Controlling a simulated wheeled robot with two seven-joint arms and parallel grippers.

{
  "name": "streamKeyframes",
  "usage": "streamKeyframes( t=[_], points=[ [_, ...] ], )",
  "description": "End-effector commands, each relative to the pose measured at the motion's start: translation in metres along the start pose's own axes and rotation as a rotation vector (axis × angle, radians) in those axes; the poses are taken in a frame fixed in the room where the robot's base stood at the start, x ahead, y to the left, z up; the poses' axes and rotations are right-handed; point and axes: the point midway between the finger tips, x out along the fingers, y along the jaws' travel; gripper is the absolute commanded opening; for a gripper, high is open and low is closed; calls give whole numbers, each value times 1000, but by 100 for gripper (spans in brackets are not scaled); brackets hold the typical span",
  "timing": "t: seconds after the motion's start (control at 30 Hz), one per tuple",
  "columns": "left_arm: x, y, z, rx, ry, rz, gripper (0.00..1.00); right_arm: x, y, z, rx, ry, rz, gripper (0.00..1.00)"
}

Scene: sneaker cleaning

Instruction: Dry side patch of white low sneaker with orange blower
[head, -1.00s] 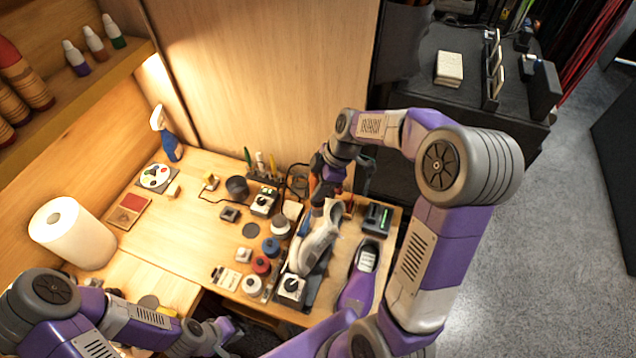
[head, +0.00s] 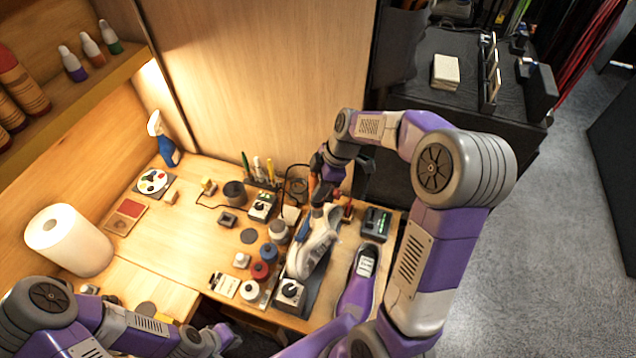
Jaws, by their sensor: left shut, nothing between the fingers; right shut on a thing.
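The white low sneaker (head: 314,254) rests on a dark stand at the right part of the workbench, its toe towards the front. My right gripper (head: 322,192) is above the sneaker's far end, shut on the orange blower (head: 339,178). Only small orange parts of the blower show; my wrist and fingers cover most of it. I cannot tell whether it touches the sneaker, and the side patch cannot be made out. My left gripper (head: 226,338) is shut and empty, low at the front edge of the bench, away from the sneaker.
A purple sneaker (head: 358,285) lies just right of the white one. A control box with a dial (head: 291,293) and several round jars (head: 261,270) stand close on its front left. A black device (head: 375,224) is behind right. The bench's left middle is fairly clear, with a paper roll (head: 68,240).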

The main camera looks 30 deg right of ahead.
Motion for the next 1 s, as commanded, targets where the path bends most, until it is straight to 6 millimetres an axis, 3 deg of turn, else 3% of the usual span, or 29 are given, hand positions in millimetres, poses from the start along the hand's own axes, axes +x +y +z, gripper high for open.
streamKeyframes(
  t=[1.0],
  points=[
    [9,-4,0,0,0,0,0,5,-22,-10,-2,0,2,0]
  ],
)
